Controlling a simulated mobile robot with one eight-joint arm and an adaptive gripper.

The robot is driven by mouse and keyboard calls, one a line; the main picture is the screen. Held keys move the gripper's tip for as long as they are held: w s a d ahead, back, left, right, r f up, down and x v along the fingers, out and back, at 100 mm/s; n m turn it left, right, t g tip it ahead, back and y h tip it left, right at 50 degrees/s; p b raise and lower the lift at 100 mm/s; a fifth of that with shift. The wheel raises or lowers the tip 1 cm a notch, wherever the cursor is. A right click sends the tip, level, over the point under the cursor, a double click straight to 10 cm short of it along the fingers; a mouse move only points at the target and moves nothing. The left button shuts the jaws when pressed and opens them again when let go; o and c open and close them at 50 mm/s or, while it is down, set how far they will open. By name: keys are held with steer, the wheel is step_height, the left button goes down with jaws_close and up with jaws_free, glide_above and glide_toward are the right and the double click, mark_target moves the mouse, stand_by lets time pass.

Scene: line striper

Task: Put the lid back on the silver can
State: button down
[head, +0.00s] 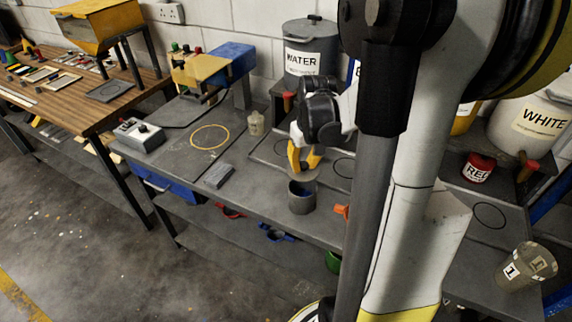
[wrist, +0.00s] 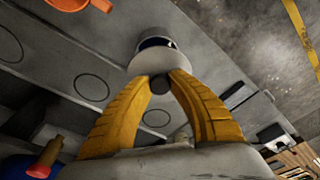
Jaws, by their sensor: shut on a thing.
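The silver can (head: 301,203) stands upright near the front edge of the grey bench, with its open top and dark bluish inside partly showing. In the wrist view the can (wrist: 152,31) is beyond the lid. My gripper (head: 304,162) has yellow fingers and is above the can. In the wrist view my gripper (wrist: 160,79) is shut on the dark knob of the round grey lid (wrist: 158,61). The lid covers part of the can's mouth from this side, and a dark opening shows past its edge. The lid looks apart from the rim; the exact gap is unclear.
A grey block (head: 219,176) and a small beige bottle (head: 256,123) are to the left. An orange tap handle (head: 341,211) is just right of the can. My arm hides part of the bench.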

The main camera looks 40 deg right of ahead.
steer(key=shift+d+f+b, duration=0.15)
steer(key=shift+f+b, duration=0.25)
steer(key=shift+f, duration=0.3)
steer(key=shift+f+b, duration=2)
steer(key=shift+f, duration=0.5)
steer(key=shift+f+b, duration=0.15)
steer(key=shift+b, duration=0.2)
steer(key=c, duration=0.7)
jaws_free()
steer(key=shift+r+p, duration=2.75)
steer(key=shift+r, duration=0.85)
